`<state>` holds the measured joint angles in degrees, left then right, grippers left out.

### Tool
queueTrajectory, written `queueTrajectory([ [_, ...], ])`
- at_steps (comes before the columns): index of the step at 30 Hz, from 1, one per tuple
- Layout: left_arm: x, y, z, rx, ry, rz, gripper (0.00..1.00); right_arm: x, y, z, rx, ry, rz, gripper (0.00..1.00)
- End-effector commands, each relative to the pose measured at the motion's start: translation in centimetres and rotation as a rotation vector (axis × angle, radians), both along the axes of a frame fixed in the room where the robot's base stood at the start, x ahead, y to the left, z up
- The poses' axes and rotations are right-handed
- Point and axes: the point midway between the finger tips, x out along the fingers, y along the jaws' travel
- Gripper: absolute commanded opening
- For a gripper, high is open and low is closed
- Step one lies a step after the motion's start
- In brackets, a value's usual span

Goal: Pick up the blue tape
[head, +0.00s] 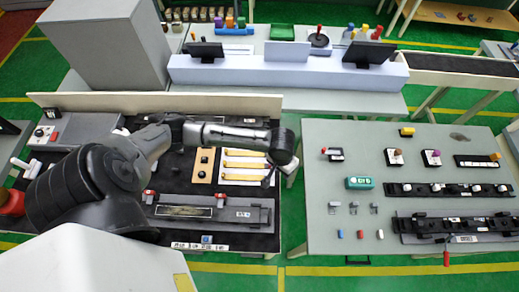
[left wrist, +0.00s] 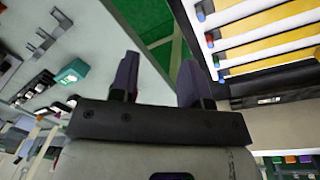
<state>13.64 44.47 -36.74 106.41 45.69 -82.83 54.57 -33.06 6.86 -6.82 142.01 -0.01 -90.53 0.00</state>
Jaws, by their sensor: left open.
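I cannot tell for sure which thing is the blue tape. A small blue piece (head: 340,234) lies on the right grey table in the head view, left of a small red piece (head: 360,234) and a white one (head: 380,234). Another small blue thing (head: 207,239) sits at the front of the left bench. In the left wrist view my left gripper (left wrist: 158,82) is open, with nothing between its two dark fingers. Yellow strips (left wrist: 262,45) with blue and red ends are beside it at upper right. My right gripper is not in view.
The right grey table (head: 315,225) holds a green device (head: 359,183), black rails (head: 450,189) and several small parts. A gap with green floor (head: 293,210) separates it from the left bench. A long pale blue-grey unit (head: 285,75) with dark screens stands behind.

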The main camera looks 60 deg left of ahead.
Motion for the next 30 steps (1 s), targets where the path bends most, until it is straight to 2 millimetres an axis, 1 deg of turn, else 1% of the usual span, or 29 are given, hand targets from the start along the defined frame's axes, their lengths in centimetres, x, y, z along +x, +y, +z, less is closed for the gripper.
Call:
queueTrajectory([
  [1,1.7,3.0,-1.2,0.03,0.018,0.092,0.43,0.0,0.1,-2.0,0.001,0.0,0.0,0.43],
  [2,2.3,4.5,-1.2,0.038,0.031,0.149,0.43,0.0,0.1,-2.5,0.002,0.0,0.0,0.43],
  [3,3.2,6.4,-1.2,0.048,0.046,0.225,0.43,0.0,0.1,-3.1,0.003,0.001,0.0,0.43],
  [6,4.7,10.6,-0.7,0.065,0.071,0.401,0.43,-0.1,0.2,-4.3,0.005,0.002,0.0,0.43],
  [9,5.6,13.8,-0.1,0.072,0.085,0.542,0.43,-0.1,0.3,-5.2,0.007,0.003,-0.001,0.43],
  [12,6.1,16.0,0.5,0.074,0.093,0.64,0.43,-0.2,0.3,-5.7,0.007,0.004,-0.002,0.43],
  [15,6.3,17.2,0.5,0.072,0.098,0.697,0.43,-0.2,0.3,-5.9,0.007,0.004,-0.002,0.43],
  [17,6.4,17.5,-0.1,0.072,0.099,0.715,0.43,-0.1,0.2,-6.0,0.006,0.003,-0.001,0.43],
  [24,6.4,17.6,-4.1,0.071,0.101,0.721,0.43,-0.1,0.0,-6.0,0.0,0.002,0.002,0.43],
  [27,6.4,17.6,-5.6,0.071,0.101,0.721,0.43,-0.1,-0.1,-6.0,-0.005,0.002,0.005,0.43],
  [30,6.5,17.6,-6.6,0.071,0.099,0.72,0.43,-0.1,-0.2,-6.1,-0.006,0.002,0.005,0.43],
])
